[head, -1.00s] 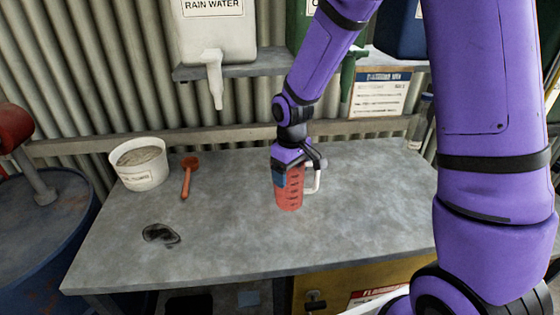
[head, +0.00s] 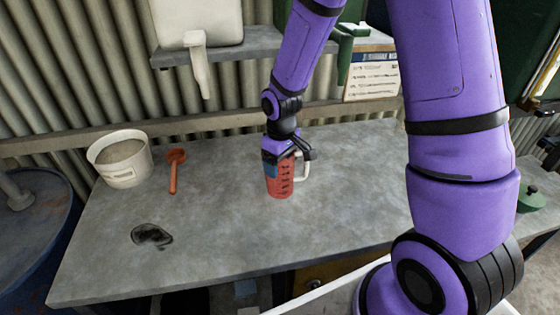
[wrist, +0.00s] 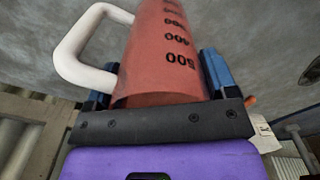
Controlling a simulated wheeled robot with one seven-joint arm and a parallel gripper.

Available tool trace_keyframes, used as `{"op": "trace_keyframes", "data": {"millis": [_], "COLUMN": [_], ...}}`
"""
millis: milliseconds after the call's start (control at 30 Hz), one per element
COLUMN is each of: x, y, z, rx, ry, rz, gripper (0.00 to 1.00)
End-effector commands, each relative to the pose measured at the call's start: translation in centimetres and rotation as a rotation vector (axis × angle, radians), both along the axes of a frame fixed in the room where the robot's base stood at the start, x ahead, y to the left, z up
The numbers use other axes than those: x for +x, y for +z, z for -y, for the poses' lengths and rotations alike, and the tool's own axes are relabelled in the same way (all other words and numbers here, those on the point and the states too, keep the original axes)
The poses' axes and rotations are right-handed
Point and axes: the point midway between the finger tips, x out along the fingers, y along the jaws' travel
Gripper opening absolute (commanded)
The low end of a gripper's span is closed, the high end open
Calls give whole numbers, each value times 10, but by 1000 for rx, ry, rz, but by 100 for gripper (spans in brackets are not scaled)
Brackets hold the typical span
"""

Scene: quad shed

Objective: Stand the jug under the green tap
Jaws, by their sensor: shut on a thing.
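The jug (head: 279,181) is red with dark markings and a white handle. It is upright at the middle of the grey bench; I cannot tell whether its base touches the top. My gripper (head: 284,156) is shut on it from above. In the wrist view the jug (wrist: 165,60) lies between the two blue fingers, with its handle to the left. The green tap (head: 345,53) hangs from the shelf area behind and to the right of the jug, partly beside my forearm.
A white tap (head: 200,65) hangs from a white container (head: 200,22) at the left on the shelf (head: 225,50). The bench right of the jug looks clear.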

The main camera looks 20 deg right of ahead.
Motion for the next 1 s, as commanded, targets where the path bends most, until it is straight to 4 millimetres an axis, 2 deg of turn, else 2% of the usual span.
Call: {"op": "trace_keyframes", "data": {"millis": [133, 167, 233, 467, 633, 767, 1000], "x": [0, 0, 0, 0, 1, 1, 1], "y": [-3, -3, -3, -2, 8, 27, 73], "z": [0, 0, 0, 0, 0, 0, 0], "rx": [0, 0, 0, 0, 0, 1, -1], "ry": [0, 0, 0, 0, 0, 0, 0], "rz": [-1, 0, 0, 0, 2, 5, 5], "gripper": [54, 83, 99, 100, 100, 100, 100]}}
